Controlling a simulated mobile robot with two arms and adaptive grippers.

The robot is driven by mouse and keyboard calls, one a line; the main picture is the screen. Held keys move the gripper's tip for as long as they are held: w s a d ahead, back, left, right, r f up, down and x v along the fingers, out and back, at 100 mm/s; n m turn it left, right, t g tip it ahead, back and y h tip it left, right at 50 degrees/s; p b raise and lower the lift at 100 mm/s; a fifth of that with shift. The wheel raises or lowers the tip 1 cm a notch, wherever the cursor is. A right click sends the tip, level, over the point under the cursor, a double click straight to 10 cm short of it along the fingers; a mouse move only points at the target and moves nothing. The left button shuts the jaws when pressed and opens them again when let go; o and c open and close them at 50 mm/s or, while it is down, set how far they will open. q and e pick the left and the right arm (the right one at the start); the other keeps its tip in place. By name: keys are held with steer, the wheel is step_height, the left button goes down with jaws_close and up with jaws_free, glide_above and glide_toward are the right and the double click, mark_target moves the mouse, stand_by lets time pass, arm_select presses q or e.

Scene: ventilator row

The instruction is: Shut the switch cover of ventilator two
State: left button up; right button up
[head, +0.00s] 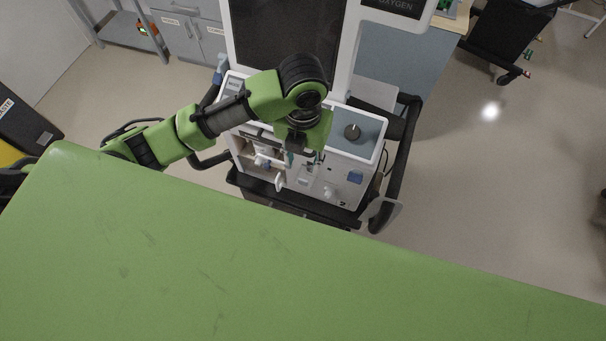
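A small white flap-like part (280,181) stands out from the panel just below the gripper. I cannot tell whether it is the switch cover. My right gripper is not in view.
A black rail (400,155) runs along the ventilator's right side. Grey cabinets (190,35) stand at the back left.

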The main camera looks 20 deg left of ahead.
mark_target(303, 180)
arm_select(q)
step_height(303, 180, down, 10)
steer(key=shift+r+p, duration=0.1)
steer(key=shift+p, duration=0.8)
steer(key=shift+c, duration=0.3)
jaws_close()
